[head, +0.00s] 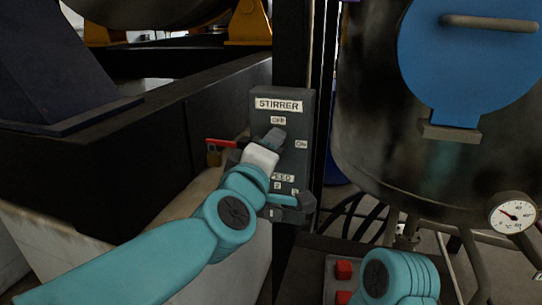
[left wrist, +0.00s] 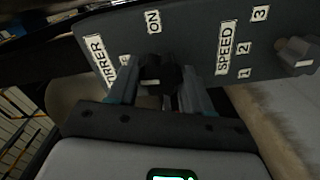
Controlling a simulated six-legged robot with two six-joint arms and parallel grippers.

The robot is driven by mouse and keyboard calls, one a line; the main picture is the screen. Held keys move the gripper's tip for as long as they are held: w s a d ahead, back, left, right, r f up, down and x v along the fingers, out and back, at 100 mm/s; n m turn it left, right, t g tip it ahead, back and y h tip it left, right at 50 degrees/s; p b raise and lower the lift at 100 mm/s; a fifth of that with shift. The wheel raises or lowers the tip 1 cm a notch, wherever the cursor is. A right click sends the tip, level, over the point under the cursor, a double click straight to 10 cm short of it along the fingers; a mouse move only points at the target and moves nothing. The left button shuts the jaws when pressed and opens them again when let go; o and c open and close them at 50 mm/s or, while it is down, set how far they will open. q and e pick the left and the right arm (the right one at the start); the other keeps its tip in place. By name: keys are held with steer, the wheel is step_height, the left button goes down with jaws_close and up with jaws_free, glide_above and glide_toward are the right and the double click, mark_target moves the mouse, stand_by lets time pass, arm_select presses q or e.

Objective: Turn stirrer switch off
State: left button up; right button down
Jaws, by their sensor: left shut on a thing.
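The grey stirrer panel (head: 298,98) is mounted on a dark post in the middle of the head view, with OFF at the top and ON at the right. My left gripper (head: 274,138) is at the panel just below the OFF label. In the left wrist view, the stirrer switch (left wrist: 158,72) is a black knob between the two fingers of my left gripper (left wrist: 157,95), which is shut on it. Gripper and arm hide the switch in the head view, and I cannot tell its pointing. My right gripper is not in view.
The speed knob (left wrist: 295,54) sits on the same panel beside numbers 1 to 3. A red-handled valve (head: 221,142) is close left of my left gripper. A dark vessel (head: 365,130) with a gauge (head: 514,213) stands at the right. Red buttons (head: 344,269) are at bottom centre.

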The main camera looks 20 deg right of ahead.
arm_select(q)
steer(key=shift+w+a+r+n, duration=0.1)
steer(key=shift+a+r+n, duration=0.15)
steer(key=shift+n, duration=0.45)
steer(key=o, duration=1)
steer(key=shift+d+f, duration=0.1)
steer(key=shift+f, duration=0.05)
steer(key=shift+b+v, duration=0.4)
steer(key=shift+v, duration=7.8)
